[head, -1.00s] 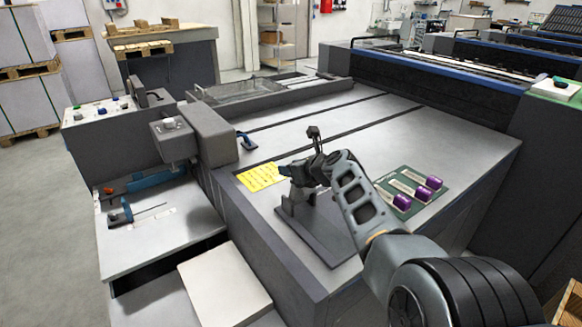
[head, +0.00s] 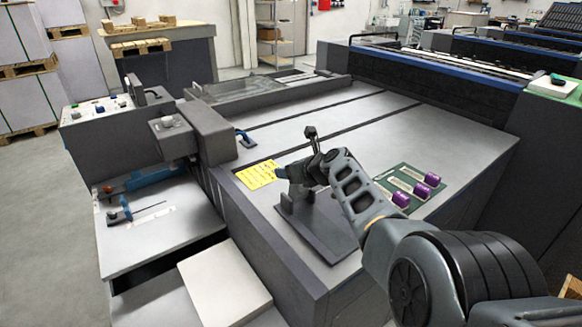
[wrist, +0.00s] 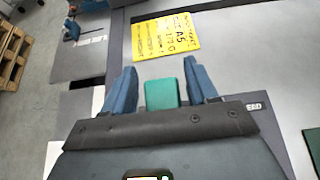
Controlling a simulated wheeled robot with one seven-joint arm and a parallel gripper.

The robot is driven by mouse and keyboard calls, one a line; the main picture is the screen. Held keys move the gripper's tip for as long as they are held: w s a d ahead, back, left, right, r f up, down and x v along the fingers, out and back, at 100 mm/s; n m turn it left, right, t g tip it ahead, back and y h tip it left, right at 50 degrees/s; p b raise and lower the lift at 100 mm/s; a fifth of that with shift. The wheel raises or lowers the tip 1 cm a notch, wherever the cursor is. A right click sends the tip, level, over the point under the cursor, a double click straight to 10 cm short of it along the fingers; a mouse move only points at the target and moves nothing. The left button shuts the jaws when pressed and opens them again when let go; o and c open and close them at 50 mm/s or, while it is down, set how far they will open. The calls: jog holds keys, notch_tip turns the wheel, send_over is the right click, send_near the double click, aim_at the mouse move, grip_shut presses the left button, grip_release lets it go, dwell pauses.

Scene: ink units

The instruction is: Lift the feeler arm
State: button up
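My gripper (head: 280,173) hangs over the near left part of the wide grey machine top, close to a yellow note (head: 257,175). In the wrist view its two blue fingers (wrist: 162,88) stand apart, with a teal block (wrist: 161,95) between them. A narrow gap shows beside the block, so it does not look clamped. What the block belongs to is hidden. No part is labelled as the feeler arm. A blue piece with a thin rod (head: 122,212) lies on the lower left shelf. A small blue lever (head: 244,140) sits beside the grey housing.
A dark plate with an upright (head: 318,228) stands under my wrist. A green board (head: 410,188) with several purple-ended pieces lies to its right. A grey housing (head: 210,135) rises at left. A pale block (head: 225,282) sits low in front. The middle of the machine top is clear.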

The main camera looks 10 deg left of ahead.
jog(key=shift+w+r, duration=0.1)
jog(key=shift+r, duration=0.1)
jog(key=shift+r, duration=0.15)
jog(key=shift+d+r+p, duration=0.15)
jog(key=shift+p, duration=0.45)
jog(key=p+v, duration=0.2)
jog(key=p, duration=0.1)
jog(key=shift+r, duration=0.15)
jog(key=shift+s+d, duration=0.25)
jog(key=shift+s, duration=0.2)
jog(key=shift+f+p+v, duration=0.2)
jog(key=shift+p+v, duration=0.3)
jog(key=shift+v, duration=1.65)
jog(key=shift+d, duration=0.1)
